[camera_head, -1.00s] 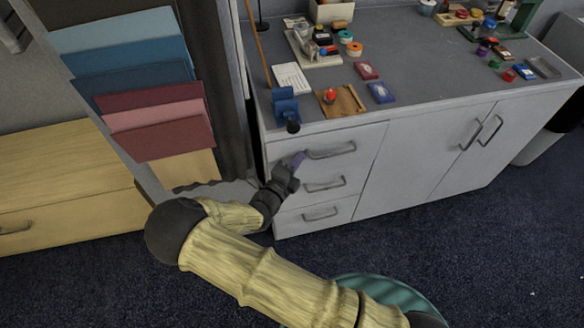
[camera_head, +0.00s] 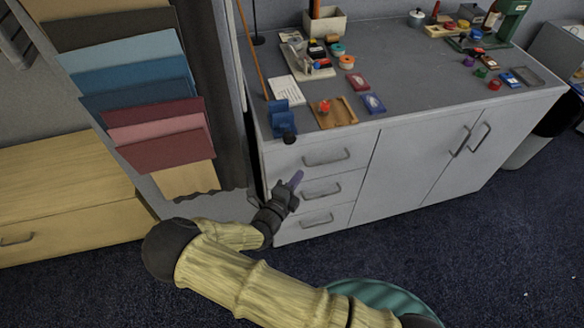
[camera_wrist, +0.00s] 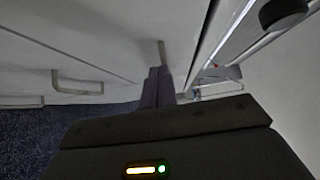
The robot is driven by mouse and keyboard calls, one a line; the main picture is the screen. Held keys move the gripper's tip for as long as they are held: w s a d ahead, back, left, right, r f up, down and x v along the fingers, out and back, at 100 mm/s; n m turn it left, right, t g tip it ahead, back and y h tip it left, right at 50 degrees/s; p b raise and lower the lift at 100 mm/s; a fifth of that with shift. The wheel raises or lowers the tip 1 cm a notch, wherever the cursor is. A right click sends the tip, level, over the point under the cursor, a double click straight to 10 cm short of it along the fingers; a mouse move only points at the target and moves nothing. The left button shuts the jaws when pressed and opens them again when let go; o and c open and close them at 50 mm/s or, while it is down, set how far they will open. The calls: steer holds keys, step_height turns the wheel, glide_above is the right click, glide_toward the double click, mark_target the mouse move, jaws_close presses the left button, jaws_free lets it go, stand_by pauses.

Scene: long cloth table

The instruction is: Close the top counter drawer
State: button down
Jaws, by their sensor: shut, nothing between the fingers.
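The white counter's top drawer (camera_head: 345,143) has a grey bar handle (camera_head: 326,157). In the head view its front looks about level with the drawer fronts below, with no open interior showing. My gripper (camera_head: 296,178) is shut and empty, its purple-grey fingers together. It is in front of the drawer stack's left side, below and left of the top handle. In the wrist view the shut fingers (camera_wrist: 158,86) point toward the pale drawer fronts, with a handle (camera_wrist: 162,53) just beyond the tips. I cannot tell whether they touch anything.
The middle drawer (camera_head: 346,182) and bottom drawer (camera_head: 340,214) look shut. The countertop (camera_head: 400,75) holds stamps, pads and a wooden tray (camera_head: 345,110). A colour-card rack (camera_head: 160,100) and wooden drawer unit (camera_head: 60,190) stand left. Open carpet (camera_head: 480,240) lies in front.

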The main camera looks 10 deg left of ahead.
steer(key=v, duration=0.9)
steer(key=shift+s, duration=0.4)
steer(key=shift+a, duration=0.1)
